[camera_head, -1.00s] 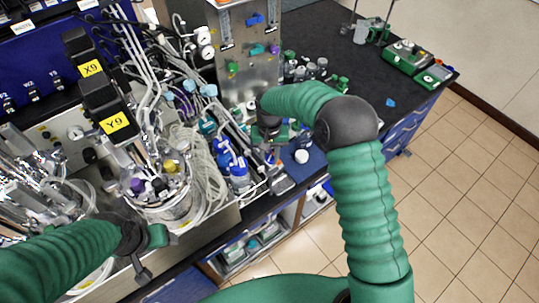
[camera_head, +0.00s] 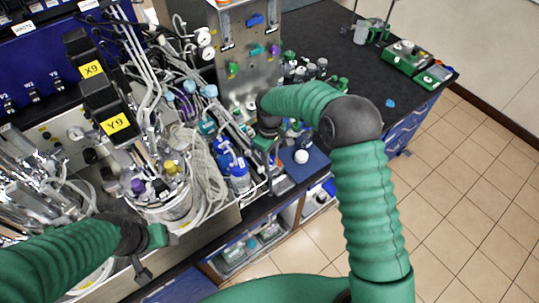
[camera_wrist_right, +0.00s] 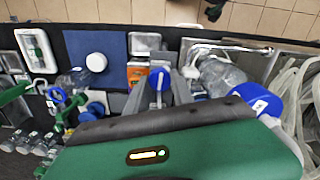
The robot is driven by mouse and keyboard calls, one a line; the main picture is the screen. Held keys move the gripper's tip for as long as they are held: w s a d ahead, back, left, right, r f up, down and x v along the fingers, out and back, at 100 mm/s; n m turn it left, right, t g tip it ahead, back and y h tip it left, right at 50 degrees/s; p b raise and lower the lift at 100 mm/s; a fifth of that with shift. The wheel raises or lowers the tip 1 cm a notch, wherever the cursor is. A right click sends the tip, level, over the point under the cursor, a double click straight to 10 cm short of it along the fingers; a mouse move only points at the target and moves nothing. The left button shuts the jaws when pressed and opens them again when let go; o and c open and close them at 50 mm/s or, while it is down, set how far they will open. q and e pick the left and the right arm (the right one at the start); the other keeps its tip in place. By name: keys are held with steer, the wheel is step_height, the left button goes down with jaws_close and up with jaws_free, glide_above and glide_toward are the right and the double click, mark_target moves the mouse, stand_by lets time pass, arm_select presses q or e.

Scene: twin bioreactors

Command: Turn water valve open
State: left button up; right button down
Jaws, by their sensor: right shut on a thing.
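My right gripper (camera_wrist_right: 160,92) points away from the camera in the right wrist view. Its two grey fingers are closed around a small blue-topped piece (camera_wrist_right: 159,77). I cannot tell for sure whether that piece is the water valve.
Blue-capped bottles (camera_head: 238,178) and coiled clear tubing (camera_head: 203,170) crowd the left of my right gripper. A white round cap (camera_head: 301,156) sits on a blue mat (camera_head: 317,160) to its right. Black bench top (camera_head: 330,45) is largely clear farther back.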

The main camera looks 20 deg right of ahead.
steer(key=shift+w+r+n, duration=0.15)
steer(key=shift+n, duration=0.45)
steer(key=c, duration=1.3)
jaws_free()
steer(key=shift+o, duration=1)
step_height(320, 180, up, 17)
steer(key=b, duration=0.3)
steer(key=shift+f, duration=0.2)
